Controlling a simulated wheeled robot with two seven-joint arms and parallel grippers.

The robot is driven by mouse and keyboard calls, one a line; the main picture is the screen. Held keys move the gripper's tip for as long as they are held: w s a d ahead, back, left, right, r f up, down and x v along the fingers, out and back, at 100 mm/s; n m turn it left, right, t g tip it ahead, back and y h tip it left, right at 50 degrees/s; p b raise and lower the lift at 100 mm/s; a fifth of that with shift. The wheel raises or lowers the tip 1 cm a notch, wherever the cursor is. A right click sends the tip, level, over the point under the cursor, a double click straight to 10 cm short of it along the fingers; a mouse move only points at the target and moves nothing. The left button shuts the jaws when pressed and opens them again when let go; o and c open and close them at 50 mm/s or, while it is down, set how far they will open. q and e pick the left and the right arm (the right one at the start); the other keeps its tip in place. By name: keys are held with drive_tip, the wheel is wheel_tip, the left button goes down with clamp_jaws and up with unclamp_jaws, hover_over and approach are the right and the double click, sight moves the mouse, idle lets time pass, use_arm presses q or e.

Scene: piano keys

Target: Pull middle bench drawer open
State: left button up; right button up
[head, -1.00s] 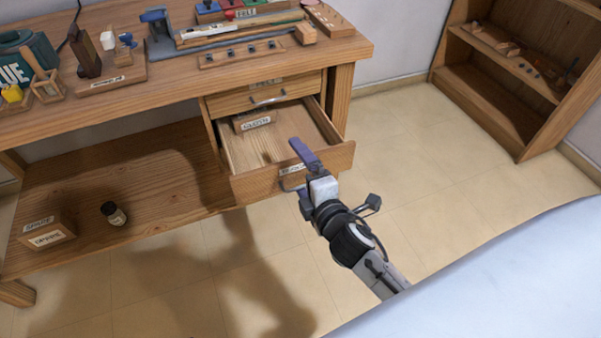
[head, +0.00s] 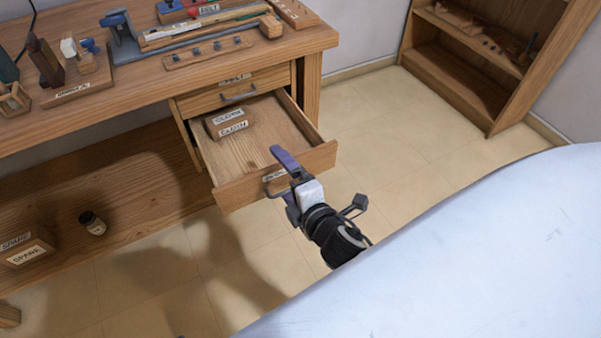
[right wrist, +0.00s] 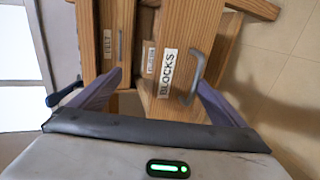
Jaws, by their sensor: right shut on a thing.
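The open wooden drawer (head: 240,191) sits below a closed drawer (head: 212,97) in the bench. It is pulled well out, and its inside shows. Its front has a label reading BLOCKS in the right wrist view (right wrist: 166,74). My right gripper (head: 281,181) is at this front and shut on its grey handle (right wrist: 195,76). The fingers stand to either side of the handle in the wrist view; the exact contact is hard to see. My left gripper is not in view.
A box labelled CLOTH (head: 228,121) lies in the back of the open drawer. The bench top (head: 130,90) carries tools and racks. A small dark jar (head: 92,222) and a box labelled SPARE (head: 27,249) are on the lower shelf. A shelf unit (head: 470,65) stands far right; the floor between is clear.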

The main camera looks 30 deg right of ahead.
drive_tip(key=shift+o, duration=0.5)
drive_tip(key=r+v, duration=0.1)
drive_tip(key=v, duration=0.6)
drive_tip(key=shift+w+p, duration=0.2)
drive_tip(key=shift+p, duration=0.1)
drive_tip(key=shift+s+r, duration=0.35)
drive_tip(key=shift+s, duration=0.3)
drive_tip(key=c, duration=1.4)
drive_tip(key=shift+s+f, duration=0.15)
drive_tip(key=shift+c, duration=0.2)
drive_tip(key=shift+f, duration=0.15)
